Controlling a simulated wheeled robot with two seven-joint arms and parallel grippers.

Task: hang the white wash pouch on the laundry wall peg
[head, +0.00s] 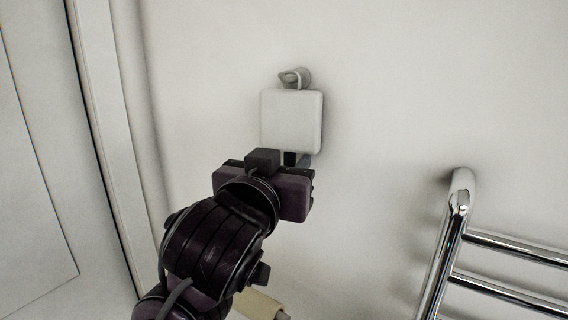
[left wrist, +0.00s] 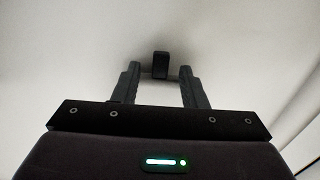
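The white wash pouch (head: 291,121) is upright against the wall, with its loop (head: 290,74) at the grey wall peg (head: 304,76). The loop appears to be around the peg, though the exact contact is too small to tell. My left gripper (head: 297,160) is just below the pouch's bottom edge. In the left wrist view, the two fingers of my left gripper (left wrist: 159,82) stand apart. A small dark block (left wrist: 160,64) shows between the fingertips, with a gap on each side. My right gripper is not in view.
A chrome towel rail (head: 458,205) stands out from the wall at the right. A beige roll (head: 257,305) is low, behind my left arm. A door and its frame (head: 110,150) are at the left. The wall around the pouch is clear.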

